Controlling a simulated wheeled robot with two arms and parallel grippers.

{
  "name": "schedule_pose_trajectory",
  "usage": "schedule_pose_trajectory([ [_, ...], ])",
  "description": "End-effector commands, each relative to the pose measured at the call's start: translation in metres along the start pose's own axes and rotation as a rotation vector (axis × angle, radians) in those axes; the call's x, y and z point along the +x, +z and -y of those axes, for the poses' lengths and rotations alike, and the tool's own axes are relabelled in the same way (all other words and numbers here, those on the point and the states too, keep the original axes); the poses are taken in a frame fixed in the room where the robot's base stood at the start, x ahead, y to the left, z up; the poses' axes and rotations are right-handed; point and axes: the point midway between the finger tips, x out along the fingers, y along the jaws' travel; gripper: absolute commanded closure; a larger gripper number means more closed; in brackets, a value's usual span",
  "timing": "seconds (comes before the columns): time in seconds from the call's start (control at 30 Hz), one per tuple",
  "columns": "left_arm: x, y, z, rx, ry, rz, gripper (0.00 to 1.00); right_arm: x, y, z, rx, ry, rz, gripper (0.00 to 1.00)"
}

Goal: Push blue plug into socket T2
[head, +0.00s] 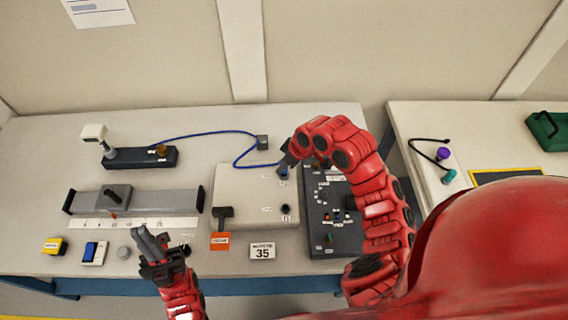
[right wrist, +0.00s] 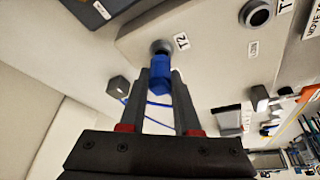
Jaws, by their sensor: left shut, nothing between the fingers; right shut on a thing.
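The blue plug (right wrist: 160,76) is between the fingers of my right gripper (right wrist: 160,84), which is shut on it. It also shows in the head view (head: 283,172), partly covered by the fingers. Its front end meets the grey ring of socket T2 (right wrist: 160,47), beside the T2 label. I cannot tell how deep it sits. Socket T2 is on the pale panel box (head: 235,190). A second socket (right wrist: 257,13) with a partly cut-off label lies to its right in the right wrist view. My left gripper (head: 148,244) is shut and empty, over the front of the table.
A blue cable (head: 205,133) runs from a dark block (head: 140,158) past a small grey block (head: 262,142) towards the plug. A dark control box (head: 335,225) stands right of the panel. A slide rail (head: 90,200) and small buttons lie left.

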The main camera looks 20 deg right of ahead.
Motion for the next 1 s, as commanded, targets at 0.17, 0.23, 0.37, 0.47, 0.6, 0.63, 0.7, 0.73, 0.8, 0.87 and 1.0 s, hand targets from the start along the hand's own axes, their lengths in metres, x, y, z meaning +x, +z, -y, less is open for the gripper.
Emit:
schedule_pose_trajectory([
  [0.17, -0.0021, 0.0004, -0.0001, 0.000, 0.000, 0.000, 1.00, 0.0025, 0.0011, -0.0001, 0.000, 0.000, 0.000, 1.00],
  [0.23, -0.0028, 0.0005, -0.0001, 0.000, 0.000, 0.000, 1.00, 0.0035, 0.0016, -0.0001, 0.000, 0.000, 0.000, 1.00],
  [0.37, -0.0042, 0.0007, -0.0002, 0.000, 0.000, 0.000, 1.00, 0.0054, 0.0024, -0.0001, 0.000, 0.000, 0.000, 1.00],
  [0.47, -0.0052, 0.0009, -0.0002, 0.000, 0.000, 0.000, 1.00, 0.0067, 0.0030, 0.0000, 0.000, 0.000, 0.000, 1.00],
  [0.6, -0.0067, 0.0012, -0.0003, 0.000, 0.000, 0.000, 1.00, 0.0087, 0.0037, 0.0000, 0.000, 0.000, 0.000, 1.00],
  [0.63, -0.0070, 0.0012, -0.0003, 0.000, 0.000, 0.000, 1.00, 0.0091, 0.0039, 0.0001, 0.000, 0.000, 0.000, 1.00],
  [0.7, -0.0064, 0.0011, -0.0003, 0.000, 0.000, 0.000, 1.00, 0.0085, 0.0036, 0.0000, 0.000, 0.000, 0.000, 1.00],
  [0.73, -0.0064, 0.0011, -0.0003, 0.000, 0.000, 0.000, 1.00, 0.0084, 0.0035, -0.0001, 0.000, 0.000, -0.001, 1.00],
  [0.8, -0.0063, 0.0011, -0.0003, 0.000, 0.000, 0.000, 1.00, 0.0084, 0.0034, -0.0002, 0.000, 0.000, -0.001, 1.00],
  [0.87, -0.0063, 0.0011, -0.0003, 0.000, 0.000, 0.000, 1.00, 0.0082, 0.0032, -0.0002, 0.000, 0.001, -0.001, 0.67],
  [1.0, -0.0062, 0.0010, -0.0003, 0.000, 0.000, 0.000, 1.00, 0.0083, 0.0033, -0.0002, 0.000, 0.000, -0.001, 0.42],
])
